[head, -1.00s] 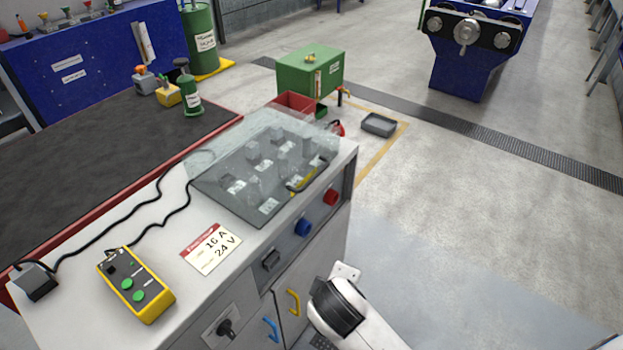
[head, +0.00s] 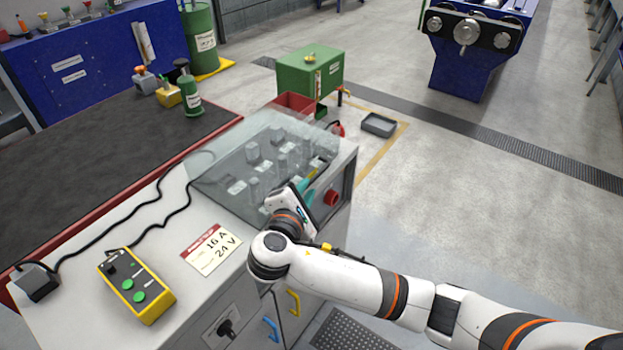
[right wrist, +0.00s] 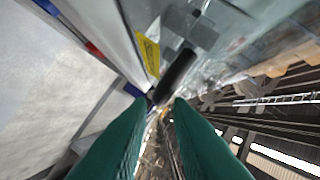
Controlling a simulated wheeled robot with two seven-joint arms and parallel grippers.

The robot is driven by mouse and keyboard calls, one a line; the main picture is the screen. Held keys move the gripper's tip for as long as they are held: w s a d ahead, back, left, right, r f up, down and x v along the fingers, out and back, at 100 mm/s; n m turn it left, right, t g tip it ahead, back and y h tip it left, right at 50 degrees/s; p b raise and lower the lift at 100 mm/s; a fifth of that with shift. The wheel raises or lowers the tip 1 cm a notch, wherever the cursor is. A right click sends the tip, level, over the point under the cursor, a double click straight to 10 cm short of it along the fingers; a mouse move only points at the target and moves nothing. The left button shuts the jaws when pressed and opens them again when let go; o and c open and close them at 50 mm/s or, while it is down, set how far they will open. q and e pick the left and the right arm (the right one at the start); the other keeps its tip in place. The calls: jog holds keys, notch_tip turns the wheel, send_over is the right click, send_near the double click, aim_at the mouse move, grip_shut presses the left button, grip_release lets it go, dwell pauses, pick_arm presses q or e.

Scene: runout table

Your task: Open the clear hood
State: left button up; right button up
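The clear hood (head: 228,165) lies down over the dark panel with several grey blocks on top of the grey cabinet. In the right wrist view the hood (right wrist: 235,25) fills the upper right, with its black bar handle (right wrist: 177,73) and a yellow label (right wrist: 148,53) beside it. My right gripper (head: 307,188) is at the hood's front edge and hides the handle in the head view. In the right wrist view its green fingers (right wrist: 163,101) are apart, with the handle's near end just ahead of the gap between the tips. I cannot tell whether they touch it. My left gripper is not in view.
The cabinet front carries a red knob (head: 332,198) close to my right gripper. A yellow pendant box (head: 136,286) with green buttons and a rating card (head: 211,249) lie on the cabinet top.

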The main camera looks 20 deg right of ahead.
aim_at(312, 179)
jog(key=x, duration=0.5)
grip_shut()
